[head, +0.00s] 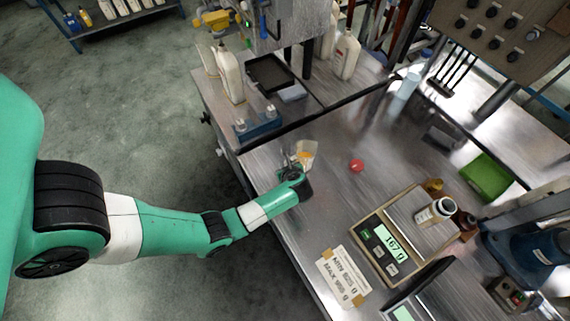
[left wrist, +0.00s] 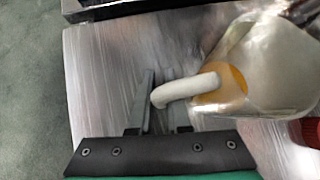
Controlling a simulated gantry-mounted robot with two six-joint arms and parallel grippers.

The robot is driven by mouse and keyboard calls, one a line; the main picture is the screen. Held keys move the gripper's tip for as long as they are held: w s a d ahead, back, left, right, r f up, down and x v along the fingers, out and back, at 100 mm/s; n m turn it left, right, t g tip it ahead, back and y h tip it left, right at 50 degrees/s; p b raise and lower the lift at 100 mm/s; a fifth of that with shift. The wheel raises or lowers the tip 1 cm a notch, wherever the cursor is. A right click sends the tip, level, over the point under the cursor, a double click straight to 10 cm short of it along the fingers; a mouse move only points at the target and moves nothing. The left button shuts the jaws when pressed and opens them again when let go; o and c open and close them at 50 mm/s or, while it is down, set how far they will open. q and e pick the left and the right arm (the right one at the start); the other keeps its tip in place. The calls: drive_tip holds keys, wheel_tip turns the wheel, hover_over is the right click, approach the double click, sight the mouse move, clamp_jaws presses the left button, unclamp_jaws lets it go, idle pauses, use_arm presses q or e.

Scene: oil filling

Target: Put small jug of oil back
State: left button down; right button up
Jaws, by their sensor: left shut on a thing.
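The small jug of oil (head: 308,153) is clear, with a little orange oil inside. It is at the left edge of the steel bench, beside my left gripper (head: 294,168). In the left wrist view, the jug (left wrist: 262,62) is to the right of the fingers, and its white handle (left wrist: 190,89) reaches between them. My left gripper (left wrist: 160,88) is shut on this handle. I cannot tell whether the jug touches the bench. My right gripper is not in view.
A white bottle (head: 436,212) stands on a scale (head: 384,250) reading 167 g. A red cap (head: 357,166) lies on the bench. A green tray (head: 487,177) is at the right. A raised black edge (head: 310,119) crosses behind the jug. The bench middle is mostly clear.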

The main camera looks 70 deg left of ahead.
use_arm(q)
drive_tip(key=c, duration=0.9)
unclamp_jaws()
drive_tip(key=shift+f, duration=0.1)
drive_tip(key=shift+r, duration=0.3)
drive_tip(key=p+v, duration=0.3)
drive_tip(key=v, duration=0.8)
drive_tip(key=shift+d+r+p, duration=0.25)
drive_tip(key=shift+d+p, duration=0.1)
drive_tip(key=shift+p, duration=0.05)
